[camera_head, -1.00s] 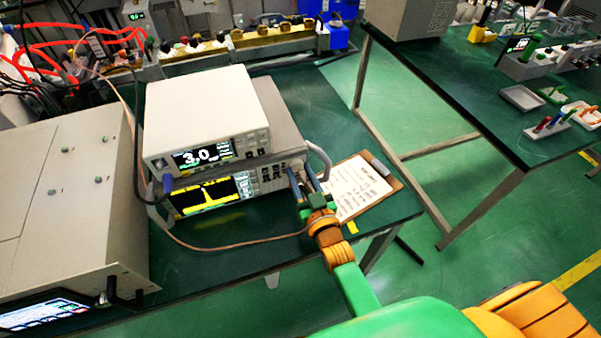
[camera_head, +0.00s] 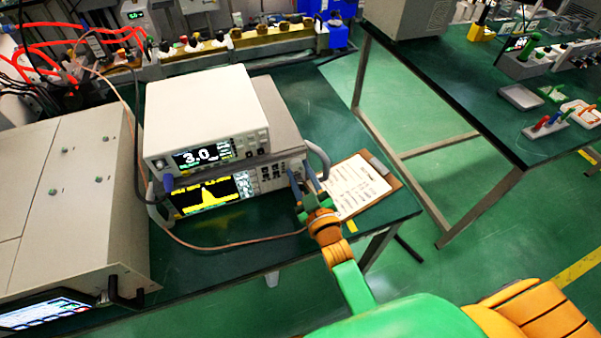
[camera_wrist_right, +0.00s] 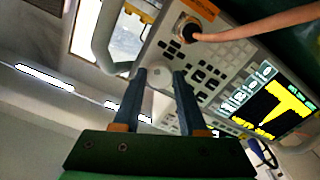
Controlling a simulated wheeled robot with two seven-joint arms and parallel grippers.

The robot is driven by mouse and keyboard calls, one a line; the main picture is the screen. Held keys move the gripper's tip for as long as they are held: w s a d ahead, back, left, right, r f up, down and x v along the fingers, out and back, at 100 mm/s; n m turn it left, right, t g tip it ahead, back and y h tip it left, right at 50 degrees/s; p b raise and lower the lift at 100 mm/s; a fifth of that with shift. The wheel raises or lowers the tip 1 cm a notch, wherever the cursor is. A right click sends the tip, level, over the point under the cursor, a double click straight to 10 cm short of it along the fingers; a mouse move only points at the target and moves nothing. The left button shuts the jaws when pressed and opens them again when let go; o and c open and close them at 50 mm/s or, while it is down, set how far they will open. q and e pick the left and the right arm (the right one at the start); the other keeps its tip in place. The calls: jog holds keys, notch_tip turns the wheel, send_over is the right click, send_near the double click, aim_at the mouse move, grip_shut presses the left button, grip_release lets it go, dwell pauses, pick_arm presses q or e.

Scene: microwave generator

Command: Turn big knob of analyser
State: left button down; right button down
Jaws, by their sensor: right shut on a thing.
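The analyser (camera_head: 262,180) is the lower bench instrument, with a yellow trace on its dark screen (camera_head: 208,194). The screen also shows in the right wrist view (camera_wrist_right: 272,110). The big knob (camera_wrist_right: 161,75) is pale and round on the analyser's front panel, near its handle. My right gripper (camera_head: 303,180) is at the right end of this panel. In the right wrist view its two dark fingers (camera_wrist_right: 159,76) are on either side of the knob, shut on it. In the head view the gripper hides the knob. My left gripper is not in view.
Another instrument (camera_head: 205,110) reading 3.0 sits on top of the analyser. A brown cable (camera_head: 235,244) runs along the front to the panel's connector. A clipboard (camera_head: 357,188) lies on the right. A large grey box (camera_head: 60,210) stands close on the left.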

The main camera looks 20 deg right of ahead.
jog(key=shift+c, duration=2.2)
grip_release()
jog(key=s, duration=0.7)
jog(key=shift+d, duration=0.1)
jog(key=shift+s, duration=0.1)
